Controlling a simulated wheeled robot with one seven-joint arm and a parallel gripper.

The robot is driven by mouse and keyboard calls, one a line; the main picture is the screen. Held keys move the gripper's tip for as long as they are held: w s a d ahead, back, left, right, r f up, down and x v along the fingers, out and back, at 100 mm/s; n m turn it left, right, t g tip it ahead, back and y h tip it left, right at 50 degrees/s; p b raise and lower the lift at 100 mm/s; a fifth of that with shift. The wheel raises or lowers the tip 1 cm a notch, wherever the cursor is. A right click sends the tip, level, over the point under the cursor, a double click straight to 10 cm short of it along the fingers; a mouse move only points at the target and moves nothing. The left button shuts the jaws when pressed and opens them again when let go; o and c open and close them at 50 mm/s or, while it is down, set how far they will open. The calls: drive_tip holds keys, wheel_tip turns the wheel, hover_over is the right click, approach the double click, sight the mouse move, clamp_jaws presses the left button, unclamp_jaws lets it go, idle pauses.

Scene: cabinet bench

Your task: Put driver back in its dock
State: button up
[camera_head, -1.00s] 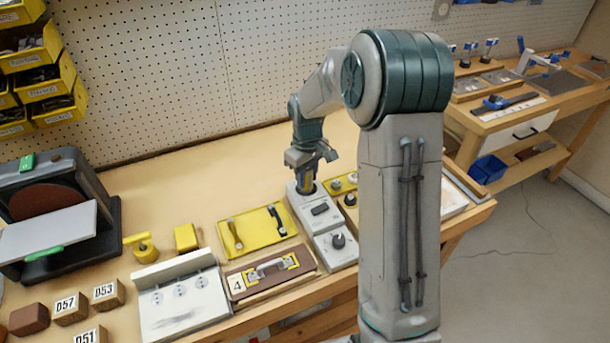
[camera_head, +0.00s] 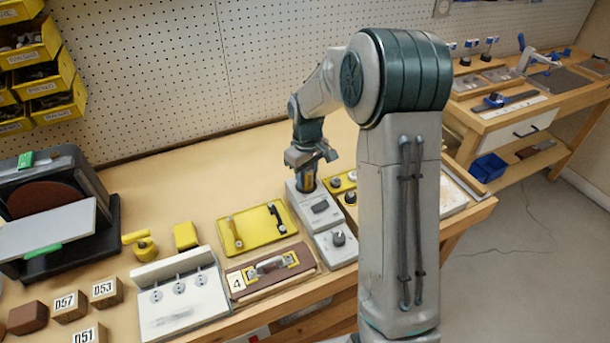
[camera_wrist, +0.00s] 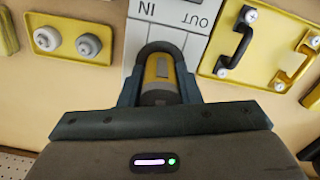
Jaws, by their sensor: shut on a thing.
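The driver (camera_wrist: 160,70), with a yellow and grey body, is between the fingers of my gripper (camera_wrist: 160,92) in the wrist view. My gripper is shut on it. In the head view my gripper (camera_head: 308,165) points down over the back end of a grey dock (camera_head: 310,207), and the driver (camera_head: 308,182) stands upright below it. The driver's lower end meets the dock's back part; how deep it sits I cannot tell. The dock's top (camera_wrist: 168,38) carries the words IN and OUT in the wrist view.
A yellow plate with handles (camera_head: 256,228) lies left of the dock. A yellow plate with knobs (camera_head: 343,183) is on its right. A grey box with a dark knob (camera_head: 337,241) stands in front. A wooden panel marked 4 (camera_head: 270,270) lies front left. Bare bench lies behind.

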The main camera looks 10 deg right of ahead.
drive_tip(key=o, duration=1.3)
drive_tip(key=shift+c, duration=0.2)
drive_tip(key=shift+r+p, duration=2.5)
drive_tip(key=shift+r, duration=1)
drive_tip(key=shift+r, duration=0.15)
drive_tip(key=s+r+m+t, duration=0.1)
drive_tip(key=s+r+m, duration=0.2)
drive_tip(key=s, duration=1)
drive_tip(key=s+r+m+t, duration=0.2)
drive_tip(key=s+r, duration=0.6)
drive_tip(key=s, duration=0.5)
drive_tip(key=shift+a+m, duration=0.35)
drive_tip(key=shift+m, duration=0.05)
